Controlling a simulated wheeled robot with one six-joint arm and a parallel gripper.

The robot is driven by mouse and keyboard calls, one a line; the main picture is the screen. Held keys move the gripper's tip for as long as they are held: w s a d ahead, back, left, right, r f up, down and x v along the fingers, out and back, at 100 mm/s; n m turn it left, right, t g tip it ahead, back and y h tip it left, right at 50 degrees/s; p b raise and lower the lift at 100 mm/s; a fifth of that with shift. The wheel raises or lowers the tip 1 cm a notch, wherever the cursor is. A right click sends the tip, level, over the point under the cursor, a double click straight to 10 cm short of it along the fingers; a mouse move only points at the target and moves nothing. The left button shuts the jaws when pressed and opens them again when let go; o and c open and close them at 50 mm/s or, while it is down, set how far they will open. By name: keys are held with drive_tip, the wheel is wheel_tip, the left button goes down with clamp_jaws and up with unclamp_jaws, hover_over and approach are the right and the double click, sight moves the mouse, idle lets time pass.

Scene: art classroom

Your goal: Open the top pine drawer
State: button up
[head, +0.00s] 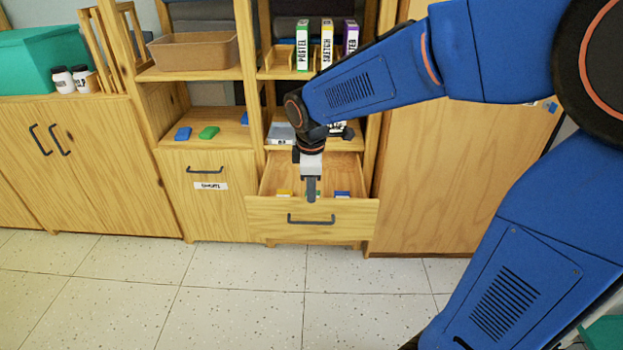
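A pine drawer (260,219) in the middle shelf unit is pulled out, and its inside shows from above. Its front has a dark bar handle (311,223). Small yellow (285,192) and blue (342,194) items lie inside, with a bit of green partly hidden behind my gripper. My gripper (311,197) points down in front of the drawer's opening, its tip just above the handle in the picture. The fingers overlap from this angle, so I cannot tell their gap or whether they touch the drawer.
A labelled pine door or drawer front (208,205) is closed at the left. Upright binders (327,45) and a tan bin (194,51) stand higher. The tiled floor (240,290) in front is clear.

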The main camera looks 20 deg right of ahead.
drive_tip(key=shift+s+a+r, duration=0.1)
drive_tip(key=shift+s+r, duration=0.1)
drive_tip(key=shift+r, duration=0.65)
drive_tip(key=shift+s+r, duration=0.15)
drive_tip(key=shift+r, duration=0.7)
drive_tip(key=s+d+m+t, duration=0.1)
drive_tip(key=s+d+m, duration=0.2)
drive_tip(key=s+m, duration=0.2)
drive_tip(key=s+d+m, duration=0.4)
drive_tip(key=s, duration=0.6)
drive_tip(key=s+d+r+m+t, duration=0.1)
drive_tip(key=s+d+m, duration=0.2)
drive_tip(key=s+m, duration=0.2)
drive_tip(key=s, duration=0.3)
drive_tip(key=shift+s+d+m+t+y, duration=0.15)
drive_tip(key=shift+d+m+t+y, duration=0.1)
drive_tip(key=shift+m+t+y, duration=0.05)
